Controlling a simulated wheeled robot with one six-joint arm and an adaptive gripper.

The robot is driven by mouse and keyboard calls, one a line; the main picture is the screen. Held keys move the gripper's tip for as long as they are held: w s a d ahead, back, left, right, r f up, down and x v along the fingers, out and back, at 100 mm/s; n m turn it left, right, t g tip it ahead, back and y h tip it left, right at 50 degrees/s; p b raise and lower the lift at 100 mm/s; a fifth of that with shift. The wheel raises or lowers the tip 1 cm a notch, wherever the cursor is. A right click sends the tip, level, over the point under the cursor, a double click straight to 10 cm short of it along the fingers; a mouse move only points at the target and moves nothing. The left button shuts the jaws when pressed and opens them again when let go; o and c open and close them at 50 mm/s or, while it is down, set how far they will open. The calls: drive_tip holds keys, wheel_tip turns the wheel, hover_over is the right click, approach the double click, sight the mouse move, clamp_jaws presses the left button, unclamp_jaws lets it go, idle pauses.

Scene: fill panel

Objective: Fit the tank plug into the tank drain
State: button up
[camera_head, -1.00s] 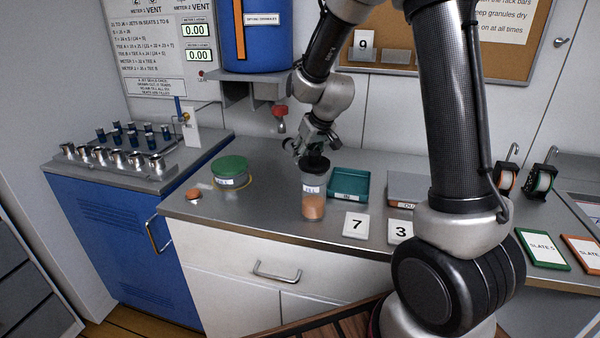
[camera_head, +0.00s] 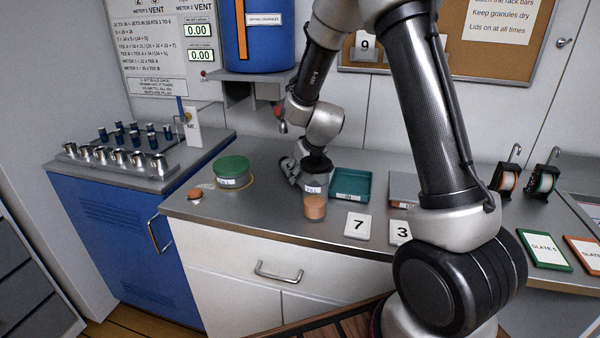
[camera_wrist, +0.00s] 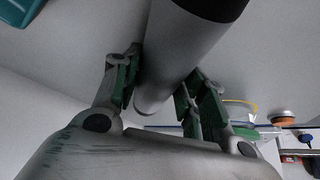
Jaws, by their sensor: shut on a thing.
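My gripper (camera_wrist: 163,68) is shut on a smooth grey cylinder with a black end, which I take to be the tank plug (camera_wrist: 178,50). In the wrist view the plug runs up between the green-padded fingers, its black end at the top edge. In the head view my gripper (camera_head: 291,171) is low over the counter, behind and left of a dark-lidded jar (camera_head: 315,207); I cannot make out the plug there. A blue tank (camera_head: 262,45) stands on a wall shelf, with a red fitting (camera_head: 281,113) below it. I cannot tell where the drain opening is.
The jar stands close to my gripper. A teal tray (camera_head: 368,186) is to its right, a green-lidded can (camera_head: 232,166) to its left. A valve rack (camera_head: 120,160) is at the far left. Some counter is bare between can and jar.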

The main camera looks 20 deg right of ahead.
drive_tip(key=o, duration=1.3)
drive_tip(key=shift+f, duration=0.1)
drive_tip(key=shift+c, duration=0.2)
drive_tip(key=shift+o, duration=0.3)
drive_tip(key=v, duration=1.2)
drive_tip(key=shift+d, duration=0.2)
drive_tip(key=w+f, duration=0.2)
drive_tip(key=f, duration=0.1)
drive_tip(key=shift+t, duration=0.3)
drive_tip(key=shift+w+a+f, duration=0.25)
drive_tip(key=shift+a+f, duration=0.15)
drive_tip(key=shift+a, duration=0.05)
drive_tip(key=shift+w+a+f, duration=0.1)
drive_tip(key=shift+w+f, duration=0.1)
drive_tip(key=shift+f, duration=0.1)
drive_tip(key=shift+s+x, duration=0.1)
drive_tip(key=shift+x, duration=1.65)
drive_tip(key=shift+s+x, duration=0.15)
drive_tip(key=shift+x, duration=1.55)
